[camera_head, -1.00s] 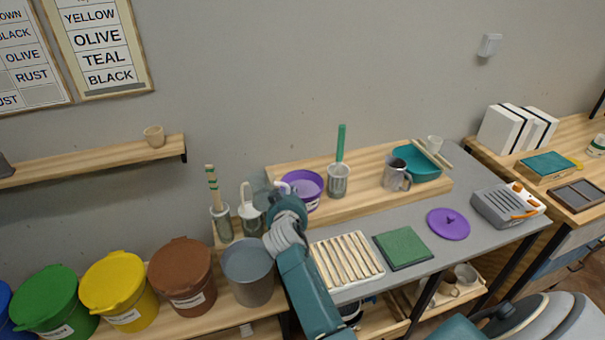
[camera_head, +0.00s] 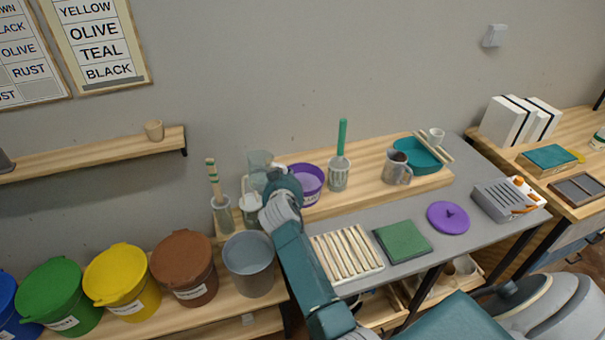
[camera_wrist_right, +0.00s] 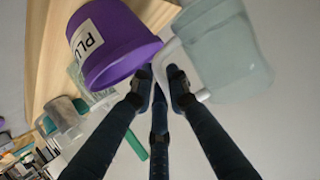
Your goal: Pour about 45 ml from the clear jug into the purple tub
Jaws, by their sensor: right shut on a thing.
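The clear jug (camera_head: 259,160) is held up at the left end of the wooden riser, left of the purple tub (camera_head: 312,178). It looks roughly upright in the head view; its contents cannot be made out. My right gripper (camera_head: 279,184) hides its lower part. In the right wrist view, my right gripper (camera_wrist_right: 164,80) is shut on the white handle of the jug (camera_wrist_right: 225,55). There the purple tub (camera_wrist_right: 115,42), with a label, is beside the jug. The tub stands open on the riser; its fill level cannot be told. My left gripper is not in view.
On the riser (camera_head: 355,192) stand a cup with a green-handled tool (camera_head: 339,174), a metal pitcher (camera_head: 397,168) and a teal bowl (camera_head: 424,157). A white-handled container (camera_head: 250,211) and brush jar (camera_head: 222,216) stand close by the jug. A purple lid (camera_head: 448,217) lies on the grey table.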

